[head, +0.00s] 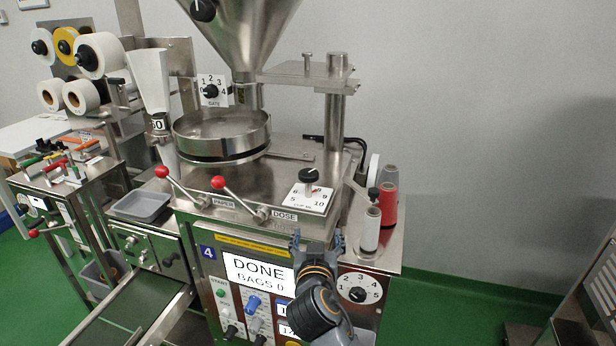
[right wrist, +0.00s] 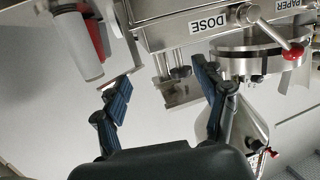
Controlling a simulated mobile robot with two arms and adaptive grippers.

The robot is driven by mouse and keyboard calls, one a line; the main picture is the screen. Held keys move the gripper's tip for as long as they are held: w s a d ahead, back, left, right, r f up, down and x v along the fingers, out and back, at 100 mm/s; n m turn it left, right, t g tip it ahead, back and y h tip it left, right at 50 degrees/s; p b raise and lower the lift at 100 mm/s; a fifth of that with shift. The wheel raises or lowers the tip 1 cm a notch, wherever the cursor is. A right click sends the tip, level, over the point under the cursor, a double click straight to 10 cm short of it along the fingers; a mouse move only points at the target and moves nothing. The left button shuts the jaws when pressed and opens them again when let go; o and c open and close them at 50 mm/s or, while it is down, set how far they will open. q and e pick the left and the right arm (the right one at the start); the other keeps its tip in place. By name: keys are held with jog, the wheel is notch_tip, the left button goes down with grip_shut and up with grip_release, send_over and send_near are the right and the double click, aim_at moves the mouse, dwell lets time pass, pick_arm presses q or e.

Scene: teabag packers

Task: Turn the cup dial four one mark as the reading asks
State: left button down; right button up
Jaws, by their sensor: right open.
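The cup dial (head: 309,175) is a black knob on a white plate marked "CUP ML" (head: 311,199), on top of the machine labelled 4. Numbers 5, 6, 9 and 10 show on the plate; a red pointer sits near the upper marks, but its exact mark is too small to read. The display (head: 258,273) reads "DONE BAGS 0". My right gripper (head: 316,242) is open and empty, in front of the machine and below the dial, apart from it. Its spread fingers show in the right wrist view (right wrist: 162,75). My left gripper is not in view.
The red-knobbed dose lever (head: 218,183) and paper lever (head: 162,172) stand left of the dial. A steel post (head: 335,120) rises behind it. Thread spools (head: 388,205) stand to its right. A numbered dial (head: 358,294) is on the front panel.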

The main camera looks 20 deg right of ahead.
jog(key=t, duration=0.2)
send_near(308, 178)
jog(key=v, duration=0.2)
jog(key=p+x, duration=0.3)
jog(key=x, duration=0.8)
jog(key=shift+w+p, duration=0.2)
jog(key=shift+p, duration=0.2)
jog(key=shift+x, duration=0.9)
jog(key=shift+d+f, duration=0.1)
jog(key=shift+c, duration=0.2)
jog(key=c, duration=1.1)
